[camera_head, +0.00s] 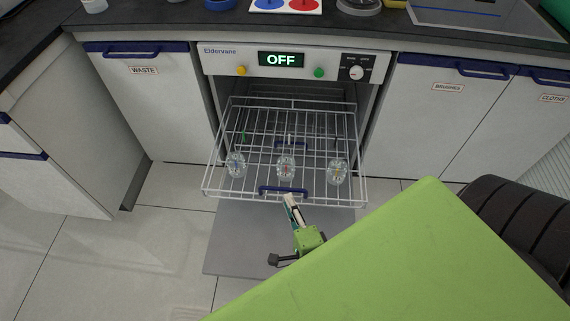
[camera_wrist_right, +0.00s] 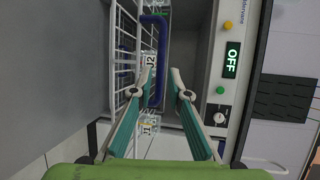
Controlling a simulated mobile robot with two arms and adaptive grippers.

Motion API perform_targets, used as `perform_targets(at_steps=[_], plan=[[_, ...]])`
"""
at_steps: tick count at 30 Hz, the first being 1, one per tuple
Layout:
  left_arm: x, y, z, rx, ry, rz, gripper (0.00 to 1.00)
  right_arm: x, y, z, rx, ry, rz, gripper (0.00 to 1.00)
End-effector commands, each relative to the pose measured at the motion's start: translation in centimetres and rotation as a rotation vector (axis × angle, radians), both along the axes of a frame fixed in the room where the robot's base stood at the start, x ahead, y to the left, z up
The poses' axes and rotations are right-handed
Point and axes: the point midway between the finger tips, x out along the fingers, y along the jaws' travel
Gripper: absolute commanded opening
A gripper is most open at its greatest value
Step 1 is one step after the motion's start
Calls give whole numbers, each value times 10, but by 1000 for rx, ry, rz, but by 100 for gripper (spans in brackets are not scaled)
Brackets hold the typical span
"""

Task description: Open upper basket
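The upper basket (camera_head: 215,180) is a white wire rack, extended out of the open dishwasher front. Its blue handle (camera_head: 284,190) is at the middle of the front edge. My right gripper (camera_head: 292,203) is just in front of this handle. In the right wrist view the blue handle (camera_wrist_right: 158,60) shows close to the fingertips of my right gripper (camera_wrist_right: 161,72), which are apart with a gap between them. I cannot tell whether a finger touches the handle. My left gripper is in neither view.
Three clear glasses (camera_head: 286,167) with small labels show in the basket area. A second blue handle (camera_head: 290,145) is seen through the wires. The grey door (camera_head: 240,240) lies folded down below. The control panel (camera_head: 225,63) reads OFF. Cabinets (camera_head: 160,110) flank the machine.

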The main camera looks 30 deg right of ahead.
Motion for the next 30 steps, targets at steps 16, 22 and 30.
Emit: perform_targets(at_steps=[16,22,30], plan=[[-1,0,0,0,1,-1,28,-52,13,10,0,-1,0,16],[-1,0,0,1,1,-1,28,-51,13,10,0,-1,1,16],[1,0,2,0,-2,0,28,-49,15,11,-6,5,11,16]])
